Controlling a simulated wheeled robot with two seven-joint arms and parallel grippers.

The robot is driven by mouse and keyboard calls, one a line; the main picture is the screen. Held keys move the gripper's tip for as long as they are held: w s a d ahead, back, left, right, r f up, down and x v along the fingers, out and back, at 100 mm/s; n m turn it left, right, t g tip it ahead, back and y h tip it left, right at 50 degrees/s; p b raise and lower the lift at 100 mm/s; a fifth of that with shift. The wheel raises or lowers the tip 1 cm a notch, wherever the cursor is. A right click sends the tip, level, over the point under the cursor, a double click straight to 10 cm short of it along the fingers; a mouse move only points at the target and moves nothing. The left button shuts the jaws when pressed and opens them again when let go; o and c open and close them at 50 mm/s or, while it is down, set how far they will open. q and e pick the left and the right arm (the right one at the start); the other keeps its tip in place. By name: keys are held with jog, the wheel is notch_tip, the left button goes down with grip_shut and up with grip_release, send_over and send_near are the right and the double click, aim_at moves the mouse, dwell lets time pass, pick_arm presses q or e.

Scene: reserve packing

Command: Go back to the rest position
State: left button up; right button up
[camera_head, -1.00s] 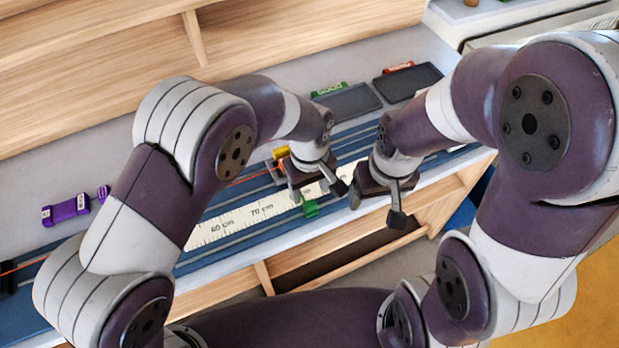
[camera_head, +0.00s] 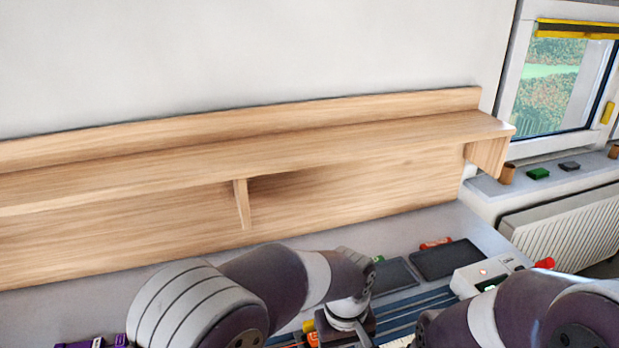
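My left arm reaches in from the lower left, and its wrist bends down over the blue track on the bench. Only the upper body of my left gripper (camera_head: 352,327) shows at the bottom edge; its fingers are cut off. An orange and yellow piece (camera_head: 310,334) shows just left of it, and I cannot tell if they touch. My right arm is at the lower right, with its gripper below the picture's edge.
A wooden wall shelf (camera_head: 330,140) runs above the grey bench (camera_head: 450,222). Two dark trays (camera_head: 445,259) (camera_head: 392,278) lie at the bench's back. A white device (camera_head: 490,275) stands right of my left wrist. A window sill with small items (camera_head: 540,173) and a radiator (camera_head: 570,228) are at right.

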pick_arm(q)
jog(key=s+a+m, duration=0.1)
jog(key=s+a, duration=0.3)
jog(key=a, duration=0.9)
jog(key=s+a+f+m+t, duration=0.1)
jog(key=s+a, duration=0.3)
jog(key=a, duration=0.9)
jog(key=shift+s, duration=0.35)
jog(key=shift+s, duration=0.1)
